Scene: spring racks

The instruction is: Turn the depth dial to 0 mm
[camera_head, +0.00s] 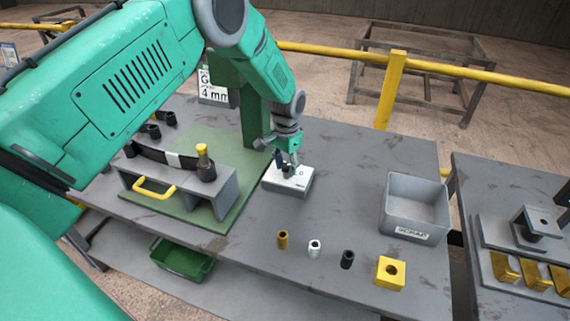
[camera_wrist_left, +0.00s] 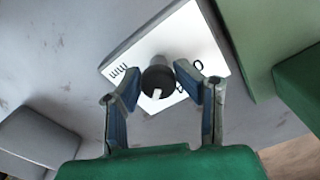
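The depth dial is a dark round knob (camera_wrist_left: 158,80) with a white mark on its top, standing on a white-faced block (camera_head: 296,179). In the left wrist view the white mark points toward the bottom of the picture. A "0" shows on the face at the knob's right and "mm" at its left; other print is partly hidden by a finger. My left gripper (camera_head: 287,168) is over the block, pointing down. In the wrist view its two fingers (camera_wrist_left: 161,78) stand close on either side of the knob; whether they press on it I cannot tell. My right gripper is not in view.
A green post and base plate (camera_head: 232,222) with a grey rack stand left of the block. A grey scrap bin (camera_head: 413,228) is at the right. Several small cylinders and a yellow block (camera_head: 389,274) line the front. A second table stands far right.

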